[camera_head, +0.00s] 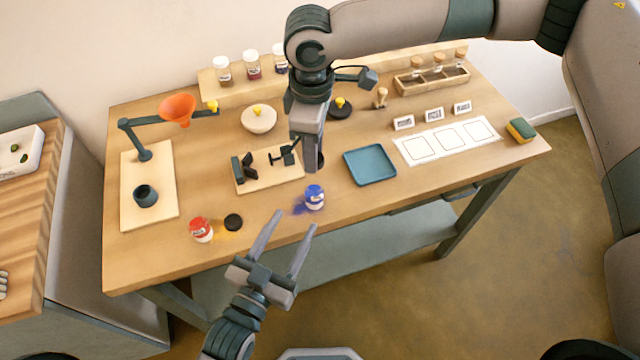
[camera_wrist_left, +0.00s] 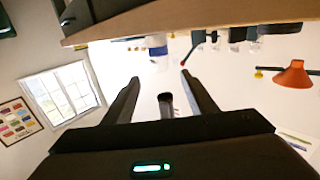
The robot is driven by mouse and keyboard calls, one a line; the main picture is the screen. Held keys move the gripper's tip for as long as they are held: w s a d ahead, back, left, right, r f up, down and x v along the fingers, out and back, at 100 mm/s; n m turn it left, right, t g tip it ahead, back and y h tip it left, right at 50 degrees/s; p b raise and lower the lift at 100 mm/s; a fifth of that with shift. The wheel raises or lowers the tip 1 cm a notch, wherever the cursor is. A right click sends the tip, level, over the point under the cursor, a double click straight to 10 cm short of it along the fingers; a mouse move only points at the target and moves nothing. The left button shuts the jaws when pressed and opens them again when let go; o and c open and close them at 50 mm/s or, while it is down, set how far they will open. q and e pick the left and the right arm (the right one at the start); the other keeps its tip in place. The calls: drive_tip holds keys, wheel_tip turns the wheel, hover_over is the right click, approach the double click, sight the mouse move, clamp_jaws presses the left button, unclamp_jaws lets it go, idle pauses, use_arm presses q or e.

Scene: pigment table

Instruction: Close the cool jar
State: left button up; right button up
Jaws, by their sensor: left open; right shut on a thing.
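The blue jar (camera_head: 315,197) stands upright near the table's front edge, with blue powder spilled beside it. It also shows between and beyond my left fingers in the left wrist view (camera_wrist_left: 157,44). My left gripper (camera_head: 294,220) is open and empty, in front of the table edge and apart from the jar. My right gripper (camera_head: 313,167) points down just behind and above the blue jar. It is shut on a dark thing (camera_head: 319,159), mostly hidden by the fingers; it looks like a black lid. Another black lid (camera_head: 233,222) lies beside the red jar (camera_head: 201,230).
A wooden board with a dark clamp (camera_head: 262,184) lies behind the blue jar. A blue tray (camera_head: 370,166) is to its right. A funnel stand (camera_head: 150,210) with a dark cup (camera_head: 146,196) is at the left. Bare tabletop lies between the tray and front edge.

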drive_tip(key=shift+s+a+r, duration=0.15)
drive_tip(key=shift+s, duration=0.15)
drive_tip(key=shift+w, duration=0.2)
use_arm(q)
drive_tip(key=x, duration=1.1)
drive_tip(key=shift+w+d, duration=0.2)
drive_tip(key=shift+w, duration=0.1)
clamp_jaws()
use_arm(e)
hover_over(314, 184)
drive_tip(key=shift+f, duration=2.55)
